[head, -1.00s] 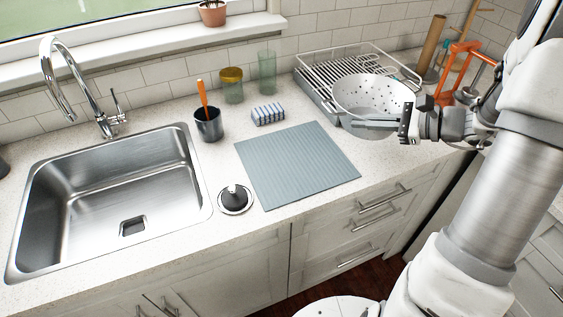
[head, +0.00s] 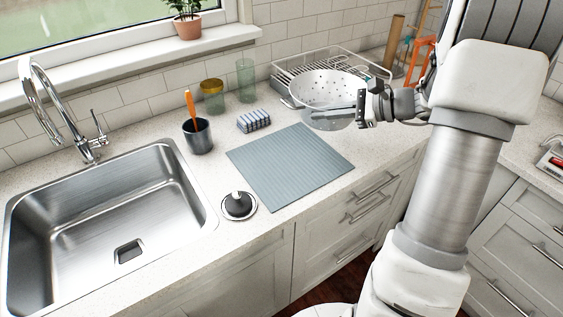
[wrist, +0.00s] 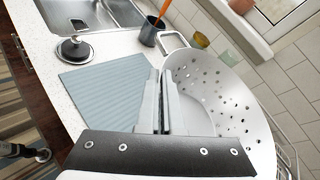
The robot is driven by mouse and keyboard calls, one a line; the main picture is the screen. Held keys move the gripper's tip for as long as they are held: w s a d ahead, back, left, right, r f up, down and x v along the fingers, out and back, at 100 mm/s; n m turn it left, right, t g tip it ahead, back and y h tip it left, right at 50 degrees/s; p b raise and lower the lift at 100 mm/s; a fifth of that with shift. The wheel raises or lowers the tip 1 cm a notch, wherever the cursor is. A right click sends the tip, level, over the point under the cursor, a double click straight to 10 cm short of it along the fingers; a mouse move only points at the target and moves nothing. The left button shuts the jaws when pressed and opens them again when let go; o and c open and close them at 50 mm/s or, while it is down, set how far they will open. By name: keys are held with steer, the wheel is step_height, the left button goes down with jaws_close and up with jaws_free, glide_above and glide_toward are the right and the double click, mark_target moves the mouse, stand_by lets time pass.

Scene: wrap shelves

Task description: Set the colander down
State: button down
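The white colander (head: 322,88), with small holes and a wire handle, is in front of the dish rack, near the far right corner of the blue-grey ribbed mat (head: 290,167). My gripper (head: 328,111) reaches it from the right, its fingers along the near side. In the wrist view the fingers (wrist: 160,76) are close together at the wall of the colander (wrist: 228,105), which appears held and roughly upright. The mat (wrist: 105,92) lies to the left there and is empty. Where the fingers meet the colander is partly hidden, and the gap below it is hard to judge.
The wire dish rack (head: 345,62) stands behind the colander. A striped sponge (head: 254,121), a dark cup (head: 198,136) with an orange-handled tool and two glass jars stand behind the mat. The drain plug (head: 238,206) and sink (head: 120,215) are to the left.

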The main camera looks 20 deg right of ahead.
steer(key=shift+s+a+f+b, duration=0.2)
steer(key=shift+s+a+f, duration=0.15)
steer(key=shift+a+f, duration=1.5)
steer(key=shift+s+a+f+b, duration=0.2)
steer(key=shift+s+a+f, duration=0.2)
steer(key=shift+a+f, duration=1.45)
steer(key=shift+s+a+f+b, duration=0.2)
steer(key=shift+s+a+f, duration=0.15)
steer(key=shift+a+f, duration=1.45)
steer(key=shift+a, duration=0.1)
steer(key=shift+f, duration=0.1)
steer(key=c, duration=1.1)
jaws_free()
